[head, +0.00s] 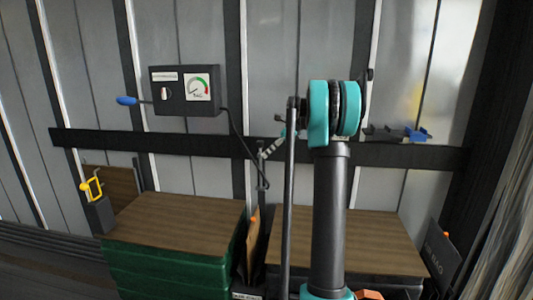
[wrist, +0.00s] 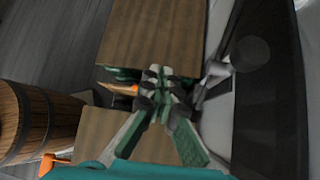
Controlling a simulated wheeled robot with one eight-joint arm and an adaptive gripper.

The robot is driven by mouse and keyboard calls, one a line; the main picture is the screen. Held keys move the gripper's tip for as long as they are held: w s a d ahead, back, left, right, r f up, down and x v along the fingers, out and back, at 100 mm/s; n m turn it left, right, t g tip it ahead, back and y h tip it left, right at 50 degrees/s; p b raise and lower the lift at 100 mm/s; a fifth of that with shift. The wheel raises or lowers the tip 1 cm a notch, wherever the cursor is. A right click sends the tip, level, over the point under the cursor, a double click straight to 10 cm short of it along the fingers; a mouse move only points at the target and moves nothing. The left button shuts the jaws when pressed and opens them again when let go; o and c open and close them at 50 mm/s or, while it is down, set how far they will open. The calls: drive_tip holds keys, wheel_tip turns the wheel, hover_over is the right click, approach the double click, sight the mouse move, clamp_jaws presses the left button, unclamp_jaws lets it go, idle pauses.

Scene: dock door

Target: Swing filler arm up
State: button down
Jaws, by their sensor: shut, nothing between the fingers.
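The filler unit is a dark wall box (head: 186,91) with a dial gauge. A blue-handled lever (head: 127,101) sticks out from its left side. A black hose (head: 237,142) runs from its right side down to a dark, hanging fitting (head: 262,180), which I take to be the filler arm. My gripper (head: 265,152) is close beside the top of this fitting, partly hidden by my arm. In the wrist view my gripper (wrist: 157,74) is shut and empty. A grey, jointed piece (wrist: 212,76) lies just right of the fingers; I cannot tell whether they touch.
Two wood-topped loads (head: 180,217) stand with a narrow gap between them. A brown bag with an orange valve (head: 253,221) sits in the gap. A dark rail (head: 100,140) crosses the ribbed wall. A barrel (wrist: 40,118) shows in the wrist view.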

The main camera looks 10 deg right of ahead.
drive_tip(key=w+d, duration=0.3)
drive_tip(key=d, duration=0.6)
drive_tip(key=shift+w, duration=0.3)
drive_tip(key=shift+d+f, duration=0.1)
